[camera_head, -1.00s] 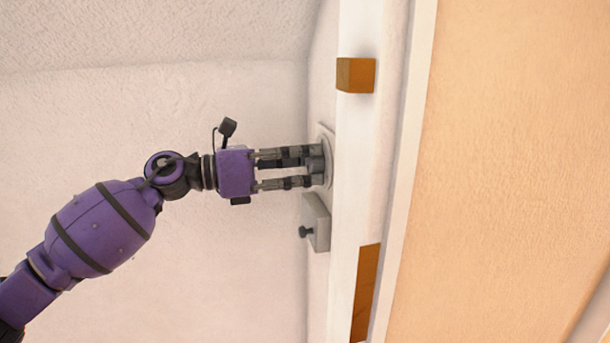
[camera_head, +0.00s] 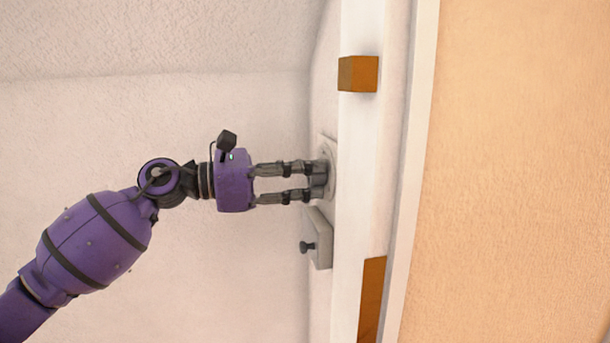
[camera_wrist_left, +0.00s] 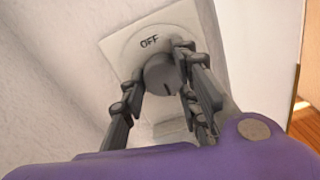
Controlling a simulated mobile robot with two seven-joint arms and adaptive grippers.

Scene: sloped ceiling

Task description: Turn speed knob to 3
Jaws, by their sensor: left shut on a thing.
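The speed knob is a round dark grey dial on a pale square wall plate. In the left wrist view the knob (camera_wrist_left: 162,76) sits between my fingers, with a dark pointer line on its face. The word OFF is on the plate (camera_wrist_left: 128,48) above it; no other marking is readable. My left gripper (camera_head: 318,180) is shut on the knob, its fingers on either side. The same gripper also shows in the left wrist view (camera_wrist_left: 165,88). In the head view the knob is partly hidden by the fingertips. My right gripper is not in view.
A pale box with a small dark toggle (camera_head: 308,247) is on the wall just below the knob plate. A white post (camera_head: 358,200) with brown blocks (camera_head: 358,74) stands close to the right of the gripper. The left side is open.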

